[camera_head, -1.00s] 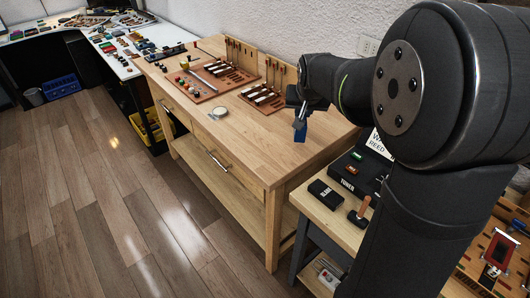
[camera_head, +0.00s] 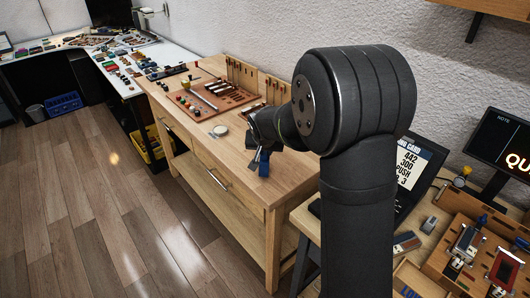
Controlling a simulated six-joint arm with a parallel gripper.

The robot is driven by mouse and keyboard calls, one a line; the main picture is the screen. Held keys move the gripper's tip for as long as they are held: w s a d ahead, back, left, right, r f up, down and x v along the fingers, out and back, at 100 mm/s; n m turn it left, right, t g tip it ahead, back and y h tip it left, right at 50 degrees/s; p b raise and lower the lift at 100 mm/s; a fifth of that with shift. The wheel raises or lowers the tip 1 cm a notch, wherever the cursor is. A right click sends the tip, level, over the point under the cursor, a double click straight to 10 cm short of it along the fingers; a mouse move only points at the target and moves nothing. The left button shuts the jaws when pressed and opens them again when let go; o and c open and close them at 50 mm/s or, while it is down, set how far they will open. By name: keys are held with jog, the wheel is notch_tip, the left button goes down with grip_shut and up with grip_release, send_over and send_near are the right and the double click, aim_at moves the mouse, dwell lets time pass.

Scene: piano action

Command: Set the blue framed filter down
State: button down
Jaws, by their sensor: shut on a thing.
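My gripper (camera_head: 259,155) is at the end of my dark arm, near the middle of the picture. It is shut on the blue framed filter (camera_head: 264,168), a small blue piece that hangs below the jaws. The filter appears over the front right part of the wooden workbench (camera_head: 262,193). I cannot tell whether it touches the top. My gripper hides part of the filter, and its frame is too small to make out.
A pale round disc (camera_head: 220,131) lies on the bench left of my gripper. A wooden tray (camera_head: 212,98) with small parts and tools is farther back. A cluttered side bench (camera_head: 450,240) and a dark screen (camera_head: 505,150) are on the right. The bench's front centre is clear.

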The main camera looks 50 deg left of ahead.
jog(key=shift+f, duration=0.5)
jog(key=shift+f, duration=0.15)
jog(key=c, duration=1.3)
grip_release()
jog(key=v, duration=1.2)
jog(key=x, duration=1.1)
jog(key=shift+w+a+f, duration=0.2)
jog(key=shift+a+f, duration=0.05)
jog(key=shift+f, duration=0.05)
jog(key=shift+r, duration=1.35)
